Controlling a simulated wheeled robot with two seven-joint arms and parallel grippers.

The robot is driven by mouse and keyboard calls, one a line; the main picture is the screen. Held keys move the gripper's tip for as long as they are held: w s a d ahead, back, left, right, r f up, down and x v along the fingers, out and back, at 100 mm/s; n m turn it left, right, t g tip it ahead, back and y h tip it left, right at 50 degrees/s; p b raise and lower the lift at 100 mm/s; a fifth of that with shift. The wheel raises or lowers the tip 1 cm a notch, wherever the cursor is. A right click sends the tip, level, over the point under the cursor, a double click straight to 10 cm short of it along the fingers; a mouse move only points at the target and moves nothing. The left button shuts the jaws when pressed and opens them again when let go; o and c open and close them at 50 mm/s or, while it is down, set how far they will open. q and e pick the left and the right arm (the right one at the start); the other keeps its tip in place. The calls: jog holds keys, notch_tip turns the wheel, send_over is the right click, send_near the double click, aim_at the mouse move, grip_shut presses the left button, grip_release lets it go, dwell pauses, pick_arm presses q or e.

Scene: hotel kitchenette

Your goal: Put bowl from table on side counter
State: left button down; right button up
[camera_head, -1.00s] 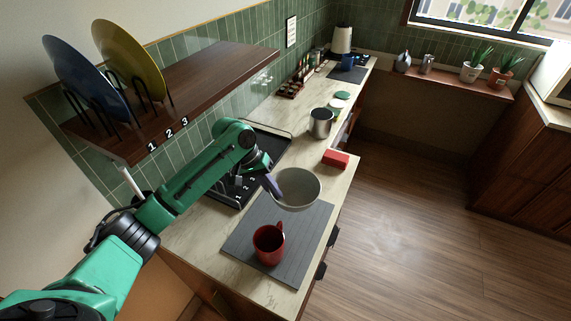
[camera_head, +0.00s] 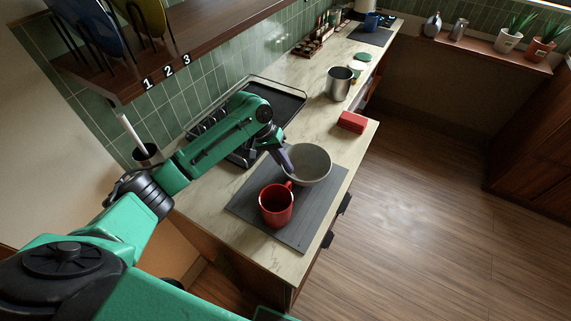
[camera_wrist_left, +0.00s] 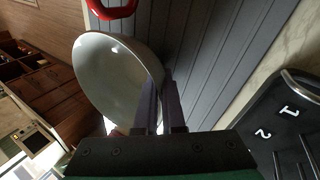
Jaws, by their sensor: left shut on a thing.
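A light grey bowl (camera_head: 310,166) is at the far edge of a dark grey mat (camera_head: 300,233) on the counter (camera_head: 243,236). My left gripper (camera_head: 284,160) is shut on the bowl's left rim. In the left wrist view the two fingers (camera_wrist_left: 160,105) pinch the rim of the bowl (camera_wrist_left: 110,85), which looks tilted there. I cannot tell whether the bowl touches the mat or hangs just above it. My right gripper is not in view.
A red mug (camera_head: 276,206) stands on the mat close to the bowl. A black dish rack (camera_head: 279,98) is behind my left arm. A red block (camera_head: 352,121) and a metal pot (camera_head: 339,83) stand farther along the counter. A shelf (camera_head: 215,40) overhangs at upper left.

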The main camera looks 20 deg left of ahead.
pick_arm(q)
jog(key=shift+r, duration=0.2)
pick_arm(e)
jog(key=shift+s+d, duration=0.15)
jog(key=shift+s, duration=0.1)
pick_arm(q)
jog(key=shift+f, duration=0.4)
jog(key=c, duration=0.9)
grip_release()
jog(key=shift+c, duration=0.2)
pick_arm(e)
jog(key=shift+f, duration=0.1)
pick_arm(q)
jog(key=b+v, duration=0.2)
jog(key=v, duration=0.5)
jog(key=shift+r, duration=0.25)
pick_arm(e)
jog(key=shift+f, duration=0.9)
